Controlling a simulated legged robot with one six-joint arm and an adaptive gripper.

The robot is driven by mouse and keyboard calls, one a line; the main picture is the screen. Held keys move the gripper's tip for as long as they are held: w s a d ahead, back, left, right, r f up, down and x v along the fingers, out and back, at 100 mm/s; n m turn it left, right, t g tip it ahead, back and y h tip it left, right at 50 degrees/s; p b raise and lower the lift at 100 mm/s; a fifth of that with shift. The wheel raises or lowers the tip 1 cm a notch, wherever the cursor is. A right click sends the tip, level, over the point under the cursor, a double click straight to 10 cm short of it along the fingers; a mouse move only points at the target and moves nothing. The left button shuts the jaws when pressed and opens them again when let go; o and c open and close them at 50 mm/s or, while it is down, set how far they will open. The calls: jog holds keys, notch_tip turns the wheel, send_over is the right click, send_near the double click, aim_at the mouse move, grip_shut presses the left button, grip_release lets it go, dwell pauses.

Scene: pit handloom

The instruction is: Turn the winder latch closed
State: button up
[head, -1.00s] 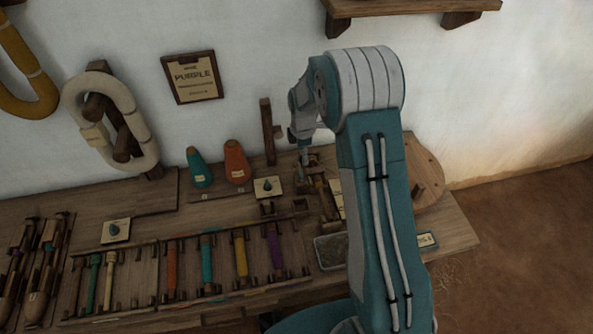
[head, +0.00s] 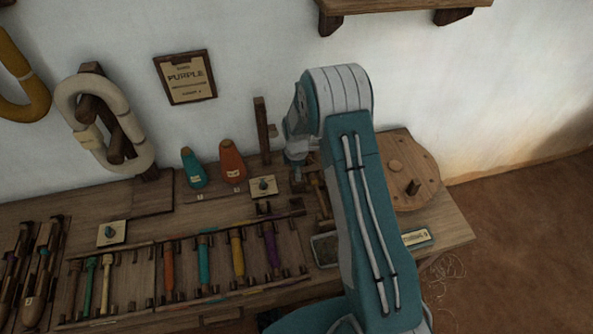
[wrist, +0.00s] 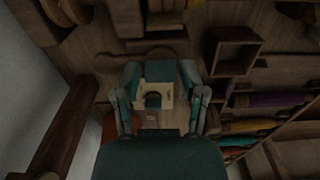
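A cream plate with a small teal knob (head: 263,187) lies on the bench beside the orange cone. It may be the winder latch; no label on it is readable. In the wrist view a cream plate with a dark knob (wrist: 153,100) shows between my fingers, partly covered by a teal block-like part. My gripper (wrist: 160,82) has its two fingers apart, one on each side of the plate. I cannot tell whether they touch the knob. In the head view my gripper is mostly hidden behind my arm, just right of the plate.
Teal (head: 193,168) and orange (head: 232,160) cones stand left of the plate. A wooden upright (head: 262,130) rises behind it. Racked colored bobbins (head: 238,255) lie in front. A round wooden wheel (head: 412,160) with a peg is at right. A second knob plate (head: 112,232) lies left.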

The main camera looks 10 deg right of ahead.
grip_shut()
jog(key=shift+m, duration=0.4)
jog(key=m, duration=0.6)
jog(key=shift+m, duration=0.4)
jog(key=m, duration=1)
jog(key=shift+m, duration=0.3)
